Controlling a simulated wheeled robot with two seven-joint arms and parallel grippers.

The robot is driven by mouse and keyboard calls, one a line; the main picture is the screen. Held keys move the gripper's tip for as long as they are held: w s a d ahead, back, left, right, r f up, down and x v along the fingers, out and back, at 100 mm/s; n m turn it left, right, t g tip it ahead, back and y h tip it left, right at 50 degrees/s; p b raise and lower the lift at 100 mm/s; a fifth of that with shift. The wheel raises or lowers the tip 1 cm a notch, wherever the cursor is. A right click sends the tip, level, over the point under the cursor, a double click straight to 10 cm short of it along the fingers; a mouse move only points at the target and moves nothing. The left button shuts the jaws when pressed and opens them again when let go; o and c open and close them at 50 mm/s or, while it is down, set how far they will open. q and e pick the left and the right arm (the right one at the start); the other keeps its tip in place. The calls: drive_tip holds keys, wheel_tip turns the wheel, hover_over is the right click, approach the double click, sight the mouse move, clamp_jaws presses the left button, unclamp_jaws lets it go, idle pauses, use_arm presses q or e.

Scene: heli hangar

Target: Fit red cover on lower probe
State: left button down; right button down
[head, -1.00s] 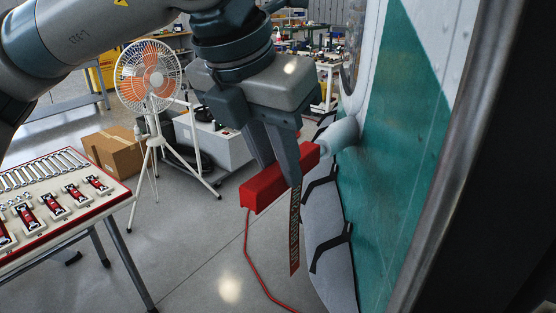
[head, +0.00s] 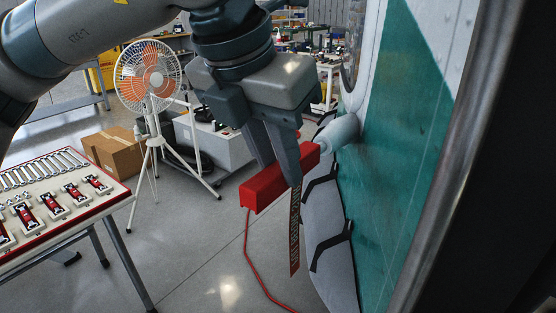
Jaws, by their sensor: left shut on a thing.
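The red cover (head: 262,188) is a long red box-shaped sleeve with a lettered red ribbon (head: 294,235) hanging from it. My left gripper (head: 282,172) is shut on the cover and holds it roughly level. The pale probe (head: 340,133) sticks out from the white and green fuselage side (head: 400,150). The far end of the cover meets the probe's tip in this view; how far the tip sits inside it is hidden. My right gripper is out of view.
A tool table (head: 70,212) with wrenches and red-marked items stands at left. A fan (head: 150,75) on a white tripod, a cardboard box (head: 115,152) and a grey cabinet are behind. A dark frame edge (head: 455,160) borders the right.

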use_arm(q)
drive_tip(key=shift+f+b, duration=0.3)
drive_tip(key=shift+b, duration=0.1)
idle(0.4)
drive_tip(key=c, duration=1.5)
unclamp_jaws()
drive_tip(key=shift+o, duration=0.2)
drive_tip(key=shift+r, duration=0.1)
drive_tip(key=b+v, duration=0.1)
drive_tip(key=v, duration=1.6)
drive_tip(key=shift+r+b, duration=0.15)
drive_tip(key=shift+b, duration=0.25)
